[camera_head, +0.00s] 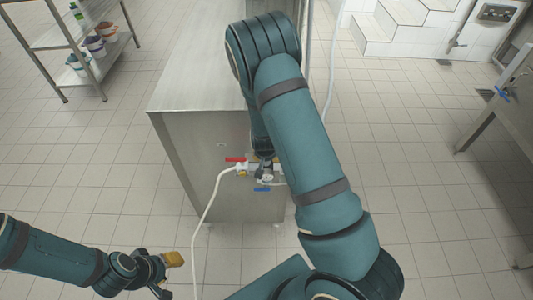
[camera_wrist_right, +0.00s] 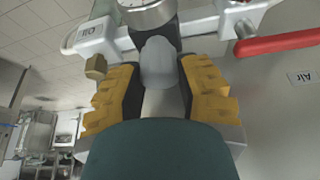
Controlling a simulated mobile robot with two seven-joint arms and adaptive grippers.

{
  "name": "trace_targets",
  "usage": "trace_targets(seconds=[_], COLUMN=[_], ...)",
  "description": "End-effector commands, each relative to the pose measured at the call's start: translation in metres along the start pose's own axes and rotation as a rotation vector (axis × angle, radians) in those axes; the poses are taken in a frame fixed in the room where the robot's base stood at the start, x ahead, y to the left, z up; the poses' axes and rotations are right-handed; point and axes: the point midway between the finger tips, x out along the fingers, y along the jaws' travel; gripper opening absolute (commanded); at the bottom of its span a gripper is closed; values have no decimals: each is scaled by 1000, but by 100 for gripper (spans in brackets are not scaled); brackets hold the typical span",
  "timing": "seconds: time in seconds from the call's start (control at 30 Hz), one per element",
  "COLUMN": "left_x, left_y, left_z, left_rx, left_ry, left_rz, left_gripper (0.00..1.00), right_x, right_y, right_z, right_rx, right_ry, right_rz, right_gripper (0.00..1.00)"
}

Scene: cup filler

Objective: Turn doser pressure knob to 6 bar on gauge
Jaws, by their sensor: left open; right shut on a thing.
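The grey doser pressure knob (camera_wrist_right: 158,63) sits between the yellow-padded fingers of my right gripper (camera_wrist_right: 160,88) in the right wrist view. My right gripper is shut on it. The gauge (camera_wrist_right: 148,12) is beside the knob at the top edge, its face mostly cut off. In the head view the gauge (camera_head: 267,178) is a small pale disc, too small to read; my right arm partly covers the fittings around it. My left gripper (camera_head: 169,275) is open and empty at the lower left, away from the machine.
A red lever (camera_head: 236,159) and a blue lever (camera_head: 262,190) flank the gauge. A white hose (camera_head: 205,212) hangs to the floor. The steel cabinet (camera_head: 200,140) carries these fittings. A shelf rack (camera_head: 115,48) stands upper left, a steel table (camera_head: 500,115) at right. Floor at left is clear.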

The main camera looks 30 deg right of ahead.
Motion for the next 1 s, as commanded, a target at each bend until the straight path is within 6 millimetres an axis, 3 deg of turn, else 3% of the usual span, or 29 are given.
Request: trace_targets(seconds=[0.73,0.77,1.0], left_x=[-5,-5,-5], left_y=[2,2,2], left_z=[-3,-3,-3], left_rx=[-2,-2,-2], left_ry=[7,7,7], left_rz=[-1,-1,-1], left_gripper=[45,45,45], right_x=[1,1,1], right_y=[0,0,0], right_z=[2,2,1], right_rx=[75,75,75], right_ry=[-4,-4,-2], right_rz=[33,33,32], right_gripper=[0,48,52])
